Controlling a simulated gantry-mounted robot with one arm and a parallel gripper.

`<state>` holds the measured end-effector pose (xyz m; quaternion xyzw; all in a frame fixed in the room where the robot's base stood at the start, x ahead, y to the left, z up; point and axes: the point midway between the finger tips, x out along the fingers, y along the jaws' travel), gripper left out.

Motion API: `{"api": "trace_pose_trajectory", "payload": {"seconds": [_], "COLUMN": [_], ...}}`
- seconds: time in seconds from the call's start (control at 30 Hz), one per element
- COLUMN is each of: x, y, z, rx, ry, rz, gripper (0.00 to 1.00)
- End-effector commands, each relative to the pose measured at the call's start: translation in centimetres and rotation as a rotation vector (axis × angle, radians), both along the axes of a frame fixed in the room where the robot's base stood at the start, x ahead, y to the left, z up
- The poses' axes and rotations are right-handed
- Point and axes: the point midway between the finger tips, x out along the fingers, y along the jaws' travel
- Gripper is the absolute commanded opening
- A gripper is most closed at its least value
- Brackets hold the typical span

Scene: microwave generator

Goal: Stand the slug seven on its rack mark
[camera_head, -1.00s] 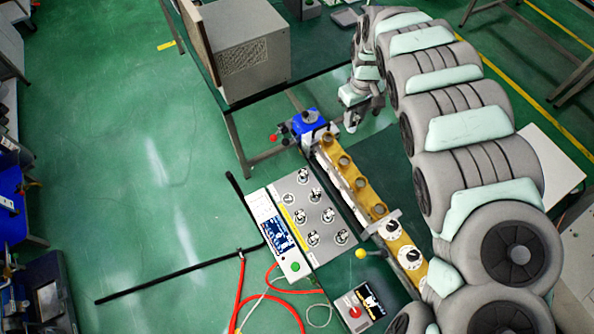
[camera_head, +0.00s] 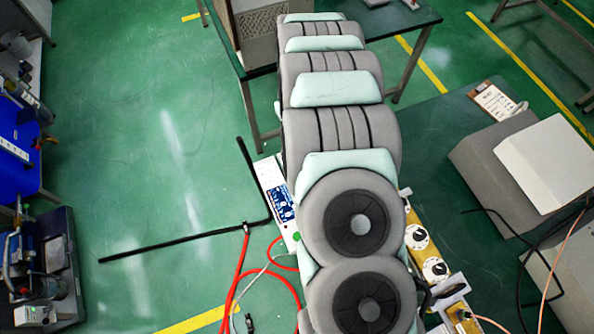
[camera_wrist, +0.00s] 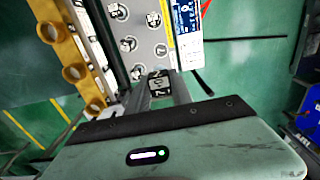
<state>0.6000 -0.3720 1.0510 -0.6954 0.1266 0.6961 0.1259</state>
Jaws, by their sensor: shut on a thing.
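My gripper (camera_wrist: 165,88) is at the centre of the wrist view, its two fingers shut on a small dark-and-white piece, the slug (camera_wrist: 160,84). Its number is not readable and the fingers hide part of it. The grey panel (camera_wrist: 143,42) lies just beyond the fingertips, with several dark-and-white round pieces on it. I cannot tell whether the slug touches the panel. In the head view my arm hides the gripper, the slug and most of the panel. No rack mark can be made out.
A yellow rail with brown rings (camera_wrist: 78,72) runs along the left in the wrist view. A white unit with a blue screen (camera_head: 280,198) shows beside my arm in the head view. Red cables (camera_head: 236,292) lie below it. A grey box with a white top (camera_head: 548,160) stands at right.

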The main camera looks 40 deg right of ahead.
Motion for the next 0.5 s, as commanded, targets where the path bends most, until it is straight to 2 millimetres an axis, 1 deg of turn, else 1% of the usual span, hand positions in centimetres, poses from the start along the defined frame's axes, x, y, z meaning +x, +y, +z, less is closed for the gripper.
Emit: {"api": "trace_pose_trajectory", "payload": {"seconds": [0.17,0.4,0.5], "x": [0.1,0.0,0.0], "y": [0.0,0.1,0.4], "z": [-1.2,-3.6,-6.7], "rx": [-0.003,0.0,0.004], "ry": [-0.001,0.001,0.001], "rz": [-0.001,-0.001,0.0], "gripper": [0.0,0.0,0.0]}}
